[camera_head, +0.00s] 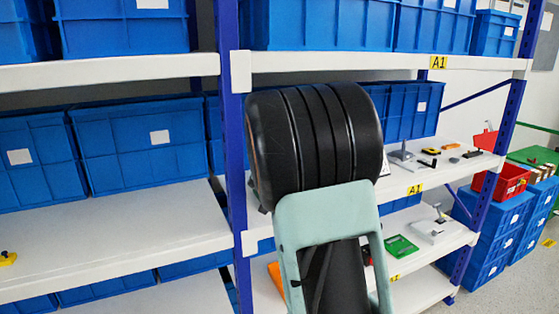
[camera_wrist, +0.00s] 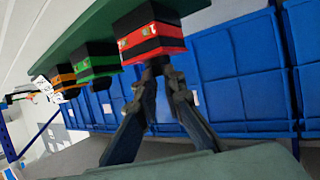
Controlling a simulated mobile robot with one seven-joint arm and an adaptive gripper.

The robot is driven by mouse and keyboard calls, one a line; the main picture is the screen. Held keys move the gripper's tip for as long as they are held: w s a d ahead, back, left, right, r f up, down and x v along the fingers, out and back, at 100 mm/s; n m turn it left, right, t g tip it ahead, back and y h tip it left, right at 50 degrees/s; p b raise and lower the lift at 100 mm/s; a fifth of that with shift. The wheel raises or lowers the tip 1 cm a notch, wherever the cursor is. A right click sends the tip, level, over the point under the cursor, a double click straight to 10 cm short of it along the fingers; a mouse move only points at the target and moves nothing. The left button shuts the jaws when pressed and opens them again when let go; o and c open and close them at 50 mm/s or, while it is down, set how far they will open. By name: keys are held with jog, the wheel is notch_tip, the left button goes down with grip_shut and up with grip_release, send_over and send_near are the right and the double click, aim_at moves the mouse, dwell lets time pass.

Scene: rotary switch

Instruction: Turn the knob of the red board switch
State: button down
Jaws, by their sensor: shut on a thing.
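The red board switch (camera_wrist: 152,44), a black block with red bands, hangs from a green board (camera_wrist: 105,32) at the top of the wrist view. My gripper (camera_wrist: 158,72) reaches up to it from below in the picture, with its fingertips closed together at the switch's near face. The jaws are shut on its knob, which is mostly hidden between the fingertips. A green-banded switch (camera_wrist: 98,66) and an orange-banded switch (camera_wrist: 64,80) sit further left on the same board. In the head view, my arm blocks the gripper and the red switch.
Blue crates (camera_wrist: 238,75) fill the background of the wrist view. In the head view, a shelf rack with a blue post (camera_head: 232,150) holds blue crates (camera_head: 140,145). Small items, including a green tray (camera_head: 401,246), lie on the right shelves. The left middle shelf has free room.

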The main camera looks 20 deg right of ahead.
jog(key=shift+m+h+p, duration=0.3)
jog(key=shift+h+p, duration=0.1)
jog(key=shift+p, duration=0.75)
jog(key=c, duration=2)
grip_release()
jog(key=shift+c, duration=0.2)
jog(key=shift+a, duration=0.1)
jog(key=v, duration=1.2)
jog(key=shift+w+r, duration=0.1)
jog(key=shift+r, duration=0.05)
